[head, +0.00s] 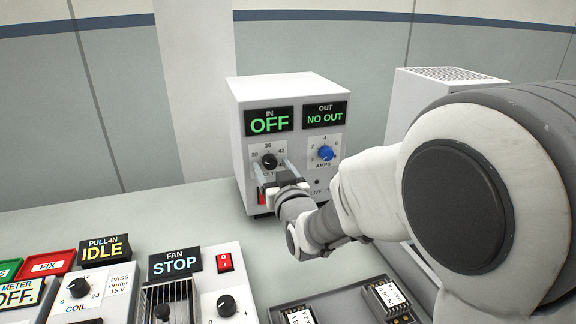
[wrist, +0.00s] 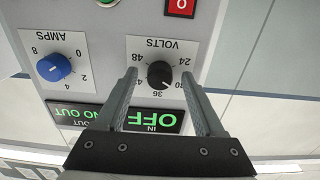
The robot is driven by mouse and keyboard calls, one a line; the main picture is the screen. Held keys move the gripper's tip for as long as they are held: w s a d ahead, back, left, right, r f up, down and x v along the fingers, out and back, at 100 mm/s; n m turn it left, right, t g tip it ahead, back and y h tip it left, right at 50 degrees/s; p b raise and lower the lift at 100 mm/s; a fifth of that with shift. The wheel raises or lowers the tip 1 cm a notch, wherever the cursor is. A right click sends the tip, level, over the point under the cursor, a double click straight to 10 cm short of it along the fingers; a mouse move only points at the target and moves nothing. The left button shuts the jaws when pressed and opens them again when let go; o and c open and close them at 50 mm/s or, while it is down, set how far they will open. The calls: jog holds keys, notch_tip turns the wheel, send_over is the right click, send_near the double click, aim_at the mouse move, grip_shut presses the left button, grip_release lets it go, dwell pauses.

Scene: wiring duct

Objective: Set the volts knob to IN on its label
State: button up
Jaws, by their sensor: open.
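The black volts knob (head: 269,161) is on the front of a white power supply (head: 236,150). In the wrist view the volts knob (wrist: 160,75) sits upside down in a dial marked 24 to 48; I cannot read its pointer surely. No mark reading IN shows around that dial; IN heads the display above it (head: 269,119), which reads OFF. My gripper (head: 272,169) is open, with one finger on each side of the knob. In the wrist view my gripper (wrist: 158,73) shows a gap between each fingertip and the knob.
A blue amps knob (head: 326,153) is right of the volts knob, under an OUT display (head: 325,115) reading NO OUT. A red switch (wrist: 181,5) lies below the volts dial. Panels with a coil knob (head: 79,287) and a fan display (head: 175,263) stand front left.

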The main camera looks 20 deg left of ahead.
grip_shut()
jog(key=shift+n+b, duration=0.3)
jog(key=shift+b, duration=0.1)
jog(key=shift+f+n+b, duration=0.15)
jog(key=shift+n+b, duration=0.35)
jog(key=shift+b, duration=0.15)
jog(key=n+b, duration=0.5)
jog(key=n, duration=0.1)
jog(key=n+b, duration=0.2)
jog(key=n, duration=0.2)
jog(key=shift+r+b, duration=0.2)
jog(key=shift+b, duration=0.2)
jog(key=shift+n, duration=0.3)
